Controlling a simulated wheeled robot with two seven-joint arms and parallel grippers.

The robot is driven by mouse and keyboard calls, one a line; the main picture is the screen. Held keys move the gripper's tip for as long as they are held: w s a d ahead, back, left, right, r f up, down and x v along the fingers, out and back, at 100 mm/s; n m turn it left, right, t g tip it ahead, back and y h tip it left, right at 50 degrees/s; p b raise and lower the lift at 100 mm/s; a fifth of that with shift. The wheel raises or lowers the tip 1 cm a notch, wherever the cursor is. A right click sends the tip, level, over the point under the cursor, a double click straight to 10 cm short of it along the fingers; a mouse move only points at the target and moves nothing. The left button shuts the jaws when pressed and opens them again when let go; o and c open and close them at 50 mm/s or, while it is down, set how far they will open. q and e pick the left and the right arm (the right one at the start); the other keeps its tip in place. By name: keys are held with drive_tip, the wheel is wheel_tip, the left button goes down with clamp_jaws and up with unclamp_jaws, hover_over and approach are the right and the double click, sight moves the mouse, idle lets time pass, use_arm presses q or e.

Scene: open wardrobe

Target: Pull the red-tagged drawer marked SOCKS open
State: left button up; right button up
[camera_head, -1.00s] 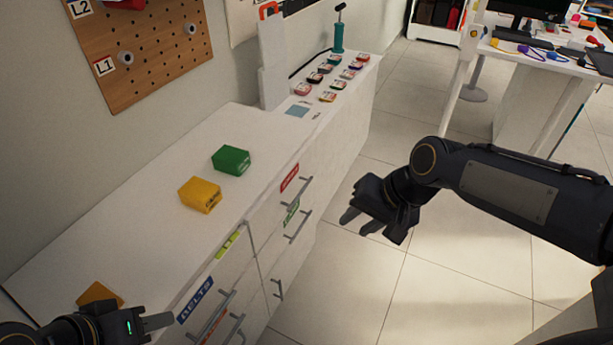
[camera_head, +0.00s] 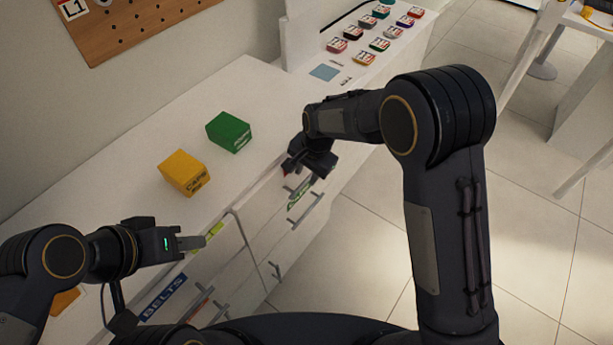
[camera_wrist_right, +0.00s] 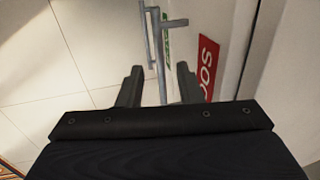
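The SOCKS drawer's red tag (camera_wrist_right: 208,66) shows on the white front in the right wrist view, with part of its word cut off. In the head view only a sliver of red (camera_head: 285,171) shows beside my right gripper. My right gripper (camera_wrist_right: 158,84) is open, its two fingers apart, with a grey bar handle (camera_wrist_right: 158,55) lying between them in the picture. I cannot tell whether they touch it. In the head view the right gripper (camera_head: 308,168) is at the upper drawer front. My left gripper (camera_head: 190,243) is over the dresser's front edge, seen side-on.
A yellow box (camera_head: 184,174) and a green box (camera_head: 229,131) stand on the white dresser top (camera_head: 120,190). Below are a green-tagged drawer (camera_head: 301,193) and a blue BELTS tag (camera_head: 163,299). Open floor (camera_head: 360,240) lies to the right.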

sight(304, 183)
drive_tip(key=shift+w+a+f, duration=0.15)
drive_tip(key=shift+f, duration=0.7)
drive_tip(key=shift+w+a+f, duration=0.1)
drive_tip(key=shift+f, duration=0.7)
drive_tip(key=shift+c, duration=0.3)
clamp_jaws()
